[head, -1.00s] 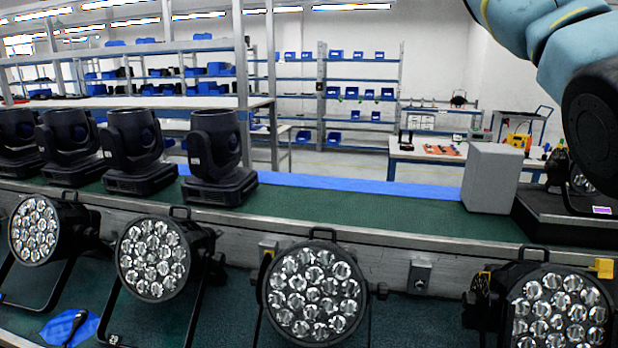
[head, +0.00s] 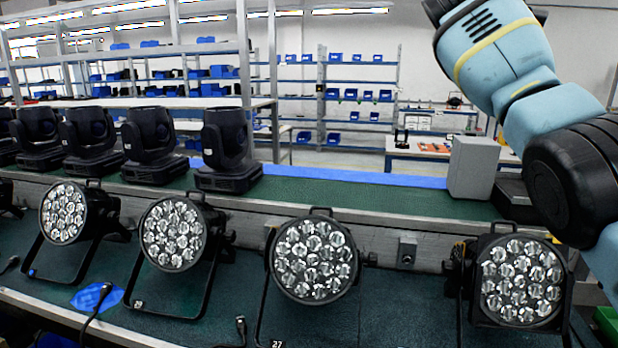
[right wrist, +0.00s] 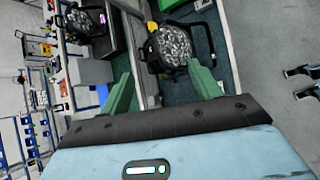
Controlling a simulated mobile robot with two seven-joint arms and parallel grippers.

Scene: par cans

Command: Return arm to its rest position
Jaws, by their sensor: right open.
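My right arm (head: 520,90), light blue with black joints, is raised at the right of the head view; its gripper is outside that view. In the right wrist view my right gripper (right wrist: 158,69) has its two green fingers spread, with nothing between them. A par can (right wrist: 170,47) lies beyond the fingertips, apart from them. In the head view several par cans stand in a row on the dark green front bench, including a left one (head: 172,235), a middle one (head: 312,260) and a right one (head: 520,282). My left gripper is not in view.
A rear ledge holds several black moving-head lights (head: 228,150) and a grey box (head: 473,168). Cables lie on the front bench, one with a connector (head: 240,326), near a blue patch (head: 88,297). A green bin (head: 606,322) is at lower right. Shelves (head: 360,95) stand behind.

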